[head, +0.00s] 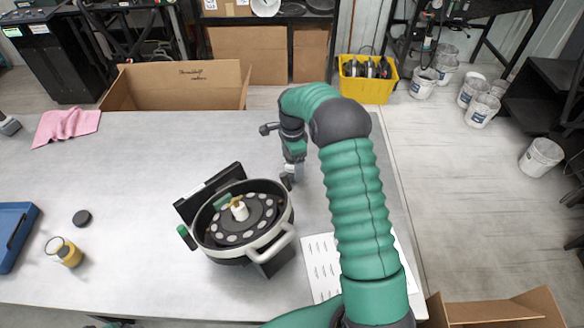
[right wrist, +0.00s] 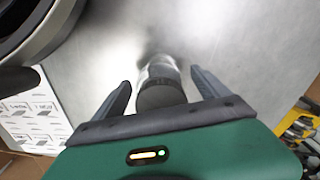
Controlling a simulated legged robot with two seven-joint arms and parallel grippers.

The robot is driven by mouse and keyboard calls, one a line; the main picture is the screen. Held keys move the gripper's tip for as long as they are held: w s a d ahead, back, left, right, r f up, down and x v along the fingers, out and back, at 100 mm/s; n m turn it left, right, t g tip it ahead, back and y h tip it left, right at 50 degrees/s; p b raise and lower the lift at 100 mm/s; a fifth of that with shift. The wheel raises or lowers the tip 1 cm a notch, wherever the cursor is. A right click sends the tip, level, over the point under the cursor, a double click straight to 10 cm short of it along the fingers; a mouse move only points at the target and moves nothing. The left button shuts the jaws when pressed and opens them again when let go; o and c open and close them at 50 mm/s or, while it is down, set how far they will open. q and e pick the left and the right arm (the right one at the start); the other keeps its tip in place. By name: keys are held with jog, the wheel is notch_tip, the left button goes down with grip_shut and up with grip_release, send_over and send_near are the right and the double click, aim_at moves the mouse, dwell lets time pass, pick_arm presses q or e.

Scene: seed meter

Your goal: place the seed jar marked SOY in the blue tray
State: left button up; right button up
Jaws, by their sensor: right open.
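My right gripper (head: 290,178) is right of and behind the seed meter. In the right wrist view it is open, with a clear jar with a dark lid (right wrist: 161,97) between its fingers. I see no marking on this jar, and the arm mostly hides it in the head view. Another jar with yellow contents (head: 68,256) is at the left of the table, apparently tilted, its marking unreadable. The blue tray (head: 12,236) is at the table's left edge, partly cut off.
The round seed meter (head: 243,222) stands mid-table, with a white handle toward the front. A dark disc (head: 82,217) lies near the yellow jar. Printed paper (head: 322,262) lies at the right, partly under my arm. A pink cloth (head: 66,126) lies back left; the back middle is clear.

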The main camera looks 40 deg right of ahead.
jog(key=shift+d+f, duration=0.1)
jog(key=shift+f, duration=0.85)
jog(key=shift+d+f, duration=0.1)
jog(key=shift+d, duration=0.2)
jog(key=shift+c, duration=1.3)
jog(key=shift+a, duration=0.25)
jog(key=c, duration=1.4)
jog(key=shift+d, duration=0.2)
grip_shut()
